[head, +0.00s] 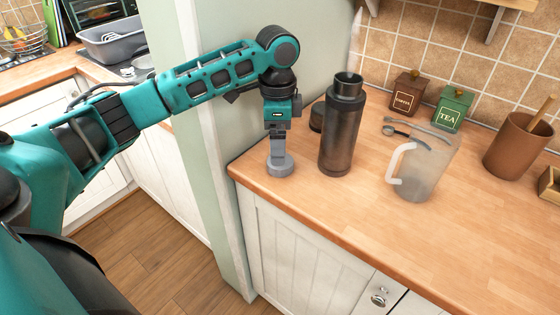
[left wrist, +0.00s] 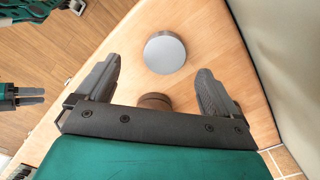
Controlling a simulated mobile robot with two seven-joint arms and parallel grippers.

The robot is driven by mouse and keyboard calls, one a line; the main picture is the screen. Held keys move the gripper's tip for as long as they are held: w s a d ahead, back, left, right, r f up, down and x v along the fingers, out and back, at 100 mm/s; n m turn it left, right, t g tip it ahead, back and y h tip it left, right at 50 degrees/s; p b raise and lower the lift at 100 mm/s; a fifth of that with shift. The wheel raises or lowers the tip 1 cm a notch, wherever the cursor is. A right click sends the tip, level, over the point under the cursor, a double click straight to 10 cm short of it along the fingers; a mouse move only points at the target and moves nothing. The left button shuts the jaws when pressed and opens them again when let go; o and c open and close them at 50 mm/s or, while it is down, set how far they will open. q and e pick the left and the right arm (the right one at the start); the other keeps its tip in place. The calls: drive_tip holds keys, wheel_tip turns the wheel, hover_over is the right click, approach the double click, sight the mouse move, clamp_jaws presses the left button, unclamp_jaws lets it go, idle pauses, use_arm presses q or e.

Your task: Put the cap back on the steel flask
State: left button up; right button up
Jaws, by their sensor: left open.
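The dark steel flask (head: 342,132) stands upright on the counter, its top uncovered. A low grey round piece (head: 279,163), which looks like the cap, lies left of the flask near the counter's front left corner. It also shows as a grey disc (left wrist: 165,52) in the left wrist view. My left gripper (head: 277,154) points down just over this piece. In the left wrist view its jaws (left wrist: 158,90) are apart and empty, and the disc lies beyond their tips. My right gripper (left wrist: 32,96) shows small at the left edge of that view; its jaw opening is unclear.
A dark round object (head: 316,117) sits partly behind the flask. A clear jug (head: 425,172) stands to the right, with spoons (head: 402,132), a brown box (head: 405,92), a green tea box (head: 452,109) and a brown pot (head: 515,147) beyond. A green wall panel borders the counter's left.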

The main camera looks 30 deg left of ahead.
use_arm(q)
drive_tip(key=shift+f, duration=0.2)
drive_tip(key=shift+w+a+f, duration=0.15)
drive_tip(key=shift+f, duration=1.15)
drive_tip(key=shift+w+a+f, duration=0.1)
drive_tip(key=shift+f, duration=1.2)
drive_tip(key=c, duration=1.1)
